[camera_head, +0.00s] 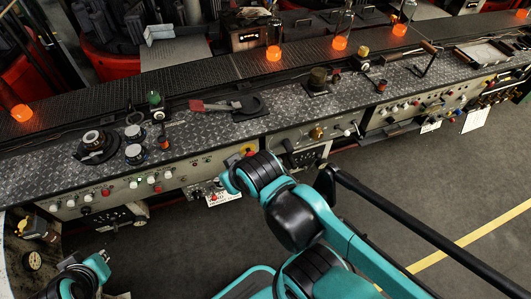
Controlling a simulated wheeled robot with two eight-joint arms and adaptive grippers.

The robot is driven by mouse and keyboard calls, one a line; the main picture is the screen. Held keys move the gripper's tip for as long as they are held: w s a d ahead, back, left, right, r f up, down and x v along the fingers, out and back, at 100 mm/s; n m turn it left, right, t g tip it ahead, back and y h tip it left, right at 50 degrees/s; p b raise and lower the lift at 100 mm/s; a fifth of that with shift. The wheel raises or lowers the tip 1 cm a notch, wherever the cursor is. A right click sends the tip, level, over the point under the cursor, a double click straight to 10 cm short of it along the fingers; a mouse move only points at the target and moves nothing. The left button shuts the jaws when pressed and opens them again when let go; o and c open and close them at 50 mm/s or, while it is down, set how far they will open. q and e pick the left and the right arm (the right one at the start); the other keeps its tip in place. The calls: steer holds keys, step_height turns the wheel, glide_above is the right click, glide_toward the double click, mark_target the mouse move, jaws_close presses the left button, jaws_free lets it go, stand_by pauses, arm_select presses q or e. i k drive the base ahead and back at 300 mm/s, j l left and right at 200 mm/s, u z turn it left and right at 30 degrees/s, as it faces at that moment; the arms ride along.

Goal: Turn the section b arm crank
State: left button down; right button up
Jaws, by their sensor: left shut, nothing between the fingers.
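The console's sections carry no label I can read, so I cannot tell which crank belongs to section b. A black crank-like lever (421,62) stands on the console top at the right. A dark angled handle (288,147) sticks out of the middle front panel. My left gripper (99,262) is at the lower left, shut and empty, in front of the left panel and apart from it. My right arm reaches up across the middle, its teal and black joint near the left panel's right end. My right gripper does not show.
The long console (215,122) runs across the view, with knobs, buttons and levers on its front. Several orange lamps (273,53) stand along the back. The grey floor (430,190) at right is clear, with a yellow line.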

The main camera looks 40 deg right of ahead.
mark_target(290, 149)
steer(key=k+l+u, duration=0.15)
steer(key=l+u, duration=0.3)
steer(key=l, duration=0.15)
steer(key=k+l+u, duration=0.25)
steer(key=l+u, duration=0.15)
steer(key=l, duration=0.2)
steer(key=k+l+u, duration=0.3)
steer(key=l+u, duration=0.15)
steer(key=k+l+u, duration=0.75)
steer(key=u, duration=0.15)
steer(key=k+u, duration=0.4)
steer(key=k+z, duration=0.1)
steer(key=k, duration=0.45)
steer(key=k+l, duration=0.2)
steer(key=k, duration=0.35)
steer(key=k+l+z, duration=0.15)
steer(key=k, duration=0.35)
steer(key=k+l, duration=0.15)
steer(key=k, duration=0.4)
steer(key=k+l+z, duration=0.2)
steer(key=k+z, duration=0.25)
steer(key=i+j+u, duration=0.1)
steer(key=i+j, duration=0.7)
steer(key=i, duration=0.2)
steer(key=i+j+u, duration=0.15)
steer(key=i+j, duration=0.25)
steer(key=i, duration=0.4)
steer(key=i+l+u, duration=0.1)
steer(key=i, duration=0.35)
steer(key=l, duration=0.2)
